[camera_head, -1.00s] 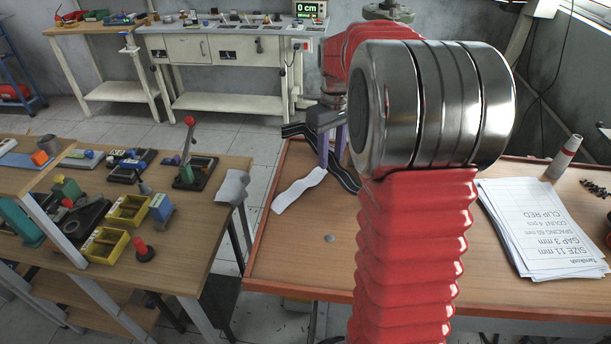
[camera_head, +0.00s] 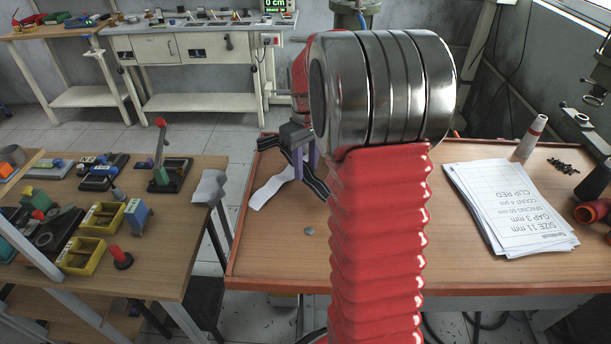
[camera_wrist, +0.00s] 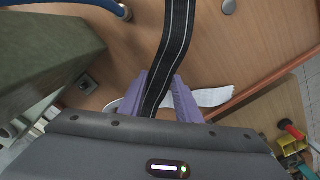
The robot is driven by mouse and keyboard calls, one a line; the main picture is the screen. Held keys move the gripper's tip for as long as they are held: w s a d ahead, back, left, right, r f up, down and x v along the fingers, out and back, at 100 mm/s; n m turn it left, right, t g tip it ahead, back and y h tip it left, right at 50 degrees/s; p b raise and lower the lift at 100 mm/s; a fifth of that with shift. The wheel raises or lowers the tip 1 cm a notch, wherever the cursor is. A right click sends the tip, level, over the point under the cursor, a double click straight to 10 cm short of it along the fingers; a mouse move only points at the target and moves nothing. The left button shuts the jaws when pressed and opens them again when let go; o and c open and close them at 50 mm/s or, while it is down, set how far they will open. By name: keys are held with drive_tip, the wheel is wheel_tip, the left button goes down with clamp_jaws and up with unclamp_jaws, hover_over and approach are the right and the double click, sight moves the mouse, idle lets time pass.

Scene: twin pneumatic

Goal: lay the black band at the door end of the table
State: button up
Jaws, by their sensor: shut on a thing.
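The black band (camera_head: 315,184), with pale lines along it, is held near the left end of the wooden table (camera_head: 275,255). My gripper (camera_head: 305,160) has purple fingers and is shut on the band, which sticks out to both sides of it. In the wrist view the band (camera_wrist: 179,28) runs from the top edge down between the fingers (camera_wrist: 158,100). Whether the band touches the tabletop, I cannot tell. My red arm hides part of the table behind it.
A white wavy strip (camera_head: 271,188) lies on the table beside the band. A small grey disc (camera_head: 308,231) lies nearer the front. Papers (camera_head: 510,208) and a white bottle (camera_head: 531,136) are at the right. A cluttered workbench (camera_head: 195,225) stands left, across a gap.

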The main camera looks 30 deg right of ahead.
sight(306, 172)
drive_tip(key=shift+f, duration=1.9)
drive_tip(key=o, duration=1.1)
drive_tip(key=shift+c, duration=0.2)
wheel_tip(306, 172, up, 12)
